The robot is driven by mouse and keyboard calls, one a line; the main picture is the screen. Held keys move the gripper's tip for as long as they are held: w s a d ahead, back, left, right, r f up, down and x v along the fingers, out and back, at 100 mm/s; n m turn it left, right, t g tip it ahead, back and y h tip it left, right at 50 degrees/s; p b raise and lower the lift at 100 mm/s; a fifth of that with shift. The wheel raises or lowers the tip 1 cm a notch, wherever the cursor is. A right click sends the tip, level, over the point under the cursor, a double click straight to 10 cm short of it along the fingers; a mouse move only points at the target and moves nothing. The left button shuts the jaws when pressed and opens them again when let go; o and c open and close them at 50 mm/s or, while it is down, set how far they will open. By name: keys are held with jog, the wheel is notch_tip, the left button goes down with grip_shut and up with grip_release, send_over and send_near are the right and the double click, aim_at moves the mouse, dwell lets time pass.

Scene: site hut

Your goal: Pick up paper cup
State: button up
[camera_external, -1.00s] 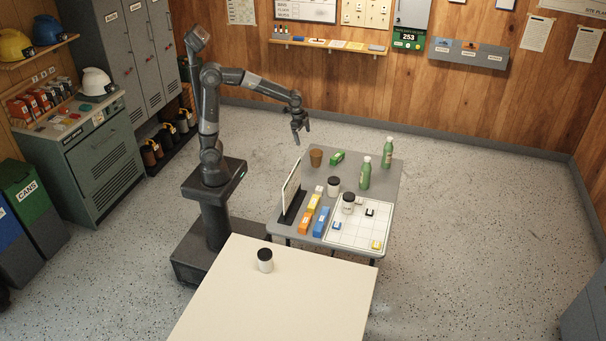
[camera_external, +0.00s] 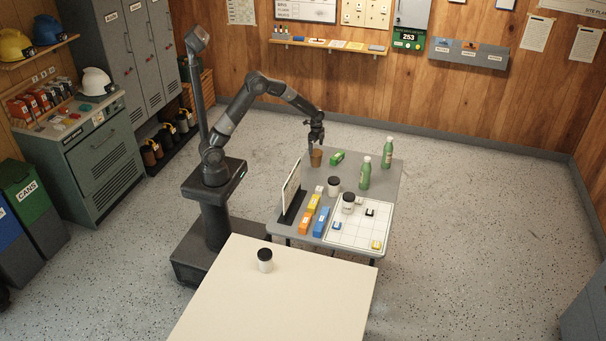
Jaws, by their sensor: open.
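A small brown cup (camera_external: 316,159), which looks like the paper cup, stands upright at the far left corner of the grey table (camera_external: 385,180). My gripper (camera_external: 316,146) is open and points down right at the cup's rim. Its fingers overlap the top of the cup in this view. I cannot tell whether they are around it, touching it or just above it.
A green block (camera_external: 337,158) lies close to the right of the cup. Green bottles (camera_external: 364,174) (camera_external: 388,153), black-lidded white containers (camera_external: 334,186) (camera_external: 348,204), a standing panel (camera_external: 291,190), coloured boxes (camera_external: 321,221) and a white grid board (camera_external: 345,236) occupy the table.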

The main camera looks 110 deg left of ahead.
aim_at(316, 159)
notch_tip(316, 159, down, 7)
jog(key=shift+w+r, duration=0.1)
jog(key=shift+r, duration=0.05)
jog(key=c, duration=1.1)
